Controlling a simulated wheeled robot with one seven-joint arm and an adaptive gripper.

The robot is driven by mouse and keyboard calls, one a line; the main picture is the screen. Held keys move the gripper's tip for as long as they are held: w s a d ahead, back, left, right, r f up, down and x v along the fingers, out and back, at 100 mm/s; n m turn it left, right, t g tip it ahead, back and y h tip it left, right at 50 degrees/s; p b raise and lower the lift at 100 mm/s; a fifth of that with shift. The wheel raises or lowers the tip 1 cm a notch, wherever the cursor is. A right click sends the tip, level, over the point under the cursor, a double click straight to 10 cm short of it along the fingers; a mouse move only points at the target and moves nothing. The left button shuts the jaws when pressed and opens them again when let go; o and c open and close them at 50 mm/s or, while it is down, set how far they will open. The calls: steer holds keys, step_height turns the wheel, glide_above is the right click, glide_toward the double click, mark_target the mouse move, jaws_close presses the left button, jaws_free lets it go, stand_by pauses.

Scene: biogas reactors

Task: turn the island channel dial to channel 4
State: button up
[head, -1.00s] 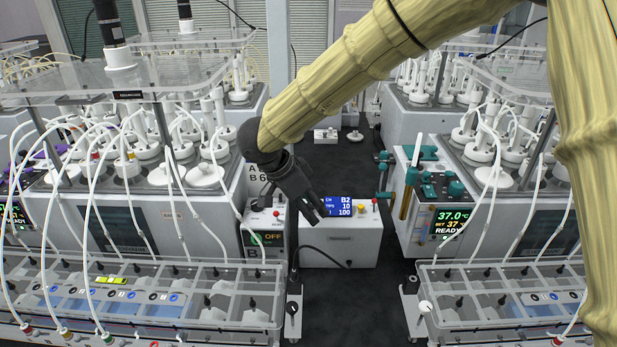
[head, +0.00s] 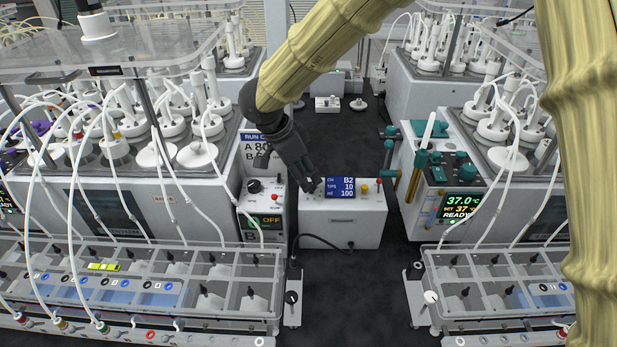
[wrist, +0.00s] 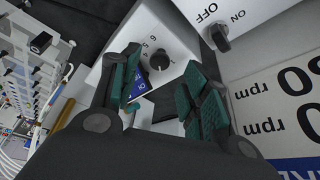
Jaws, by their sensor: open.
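The white controller box (head: 342,225) stands on the dark floor between the two reactor benches. Its blue display (head: 340,187) reads CH B2, TIPS 10, 100. In the wrist view the black round channel dial (wrist: 160,61) sits on the box's white face, with numerals including 5 and 6 beside it. Where it points is too small to tell. My gripper (head: 312,186) is open and empty at the display's left side, hiding the dial in the head view. In the wrist view my green-padded fingers (wrist: 166,72) are spread, with the dial showing between and just beyond their tips.
A second box (head: 262,208) with a black knob (head: 254,186) and an OFF display stands close left; its ON/OFF knob (wrist: 222,38) is near my right finger. Clear racks (head: 180,290) flank open floor.

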steer(key=shift+x, duration=1.65)
steer(key=shift+p, duration=0.35)
jaws_close()
